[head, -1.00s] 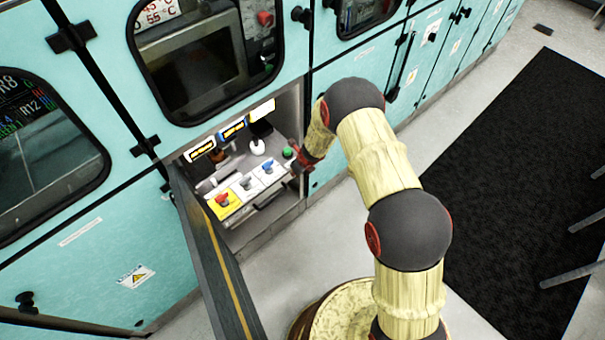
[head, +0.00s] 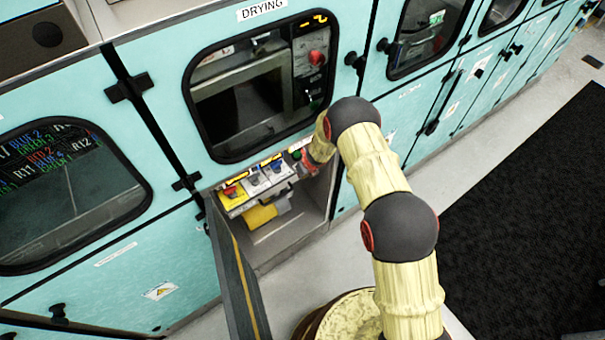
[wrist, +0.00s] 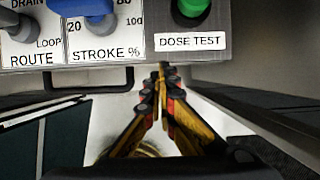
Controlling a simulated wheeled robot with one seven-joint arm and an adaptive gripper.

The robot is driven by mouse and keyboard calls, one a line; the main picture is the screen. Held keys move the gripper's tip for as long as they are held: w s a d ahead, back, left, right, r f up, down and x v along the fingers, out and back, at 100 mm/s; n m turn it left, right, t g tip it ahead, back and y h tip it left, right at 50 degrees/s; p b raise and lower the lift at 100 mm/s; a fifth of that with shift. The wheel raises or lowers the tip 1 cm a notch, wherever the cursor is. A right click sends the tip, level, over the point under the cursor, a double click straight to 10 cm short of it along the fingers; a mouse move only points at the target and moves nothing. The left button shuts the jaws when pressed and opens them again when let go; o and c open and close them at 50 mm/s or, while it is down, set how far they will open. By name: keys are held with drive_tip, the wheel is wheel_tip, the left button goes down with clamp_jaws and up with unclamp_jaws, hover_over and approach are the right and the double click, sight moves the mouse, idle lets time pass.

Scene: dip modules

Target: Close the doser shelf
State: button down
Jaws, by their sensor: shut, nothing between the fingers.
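The doser shelf (head: 257,188) is in the open lower compartment under the drying window. Its front panel carries a red knob on yellow, blue and grey knobs, and lit displays behind. The wrist view shows the panel (wrist: 140,58) close up, with a green button over a DOSE TEST label and a dark bar handle (wrist: 92,80) below. My gripper (wrist: 162,72) is shut and empty, its tips at the panel's lower edge below DOSE TEST, right of the handle. I cannot tell whether they touch. In the head view my gripper (head: 308,165) is at the shelf's right end, partly hidden.
The open compartment door (head: 238,280) stands out toward me at the left. A yellow item (head: 262,214) shows below the shelf. The compartment's right wall (head: 318,195) is close to my gripper. The floor at right, with a black mat (head: 530,220), is clear.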

idle(0.4)
drive_tip(key=s+d+r, duration=0.1)
drive_tip(key=s+d, duration=0.6)
drive_tip(key=s, duration=0.3)
idle(0.5)
drive_tip(key=shift+s, duration=0.1)
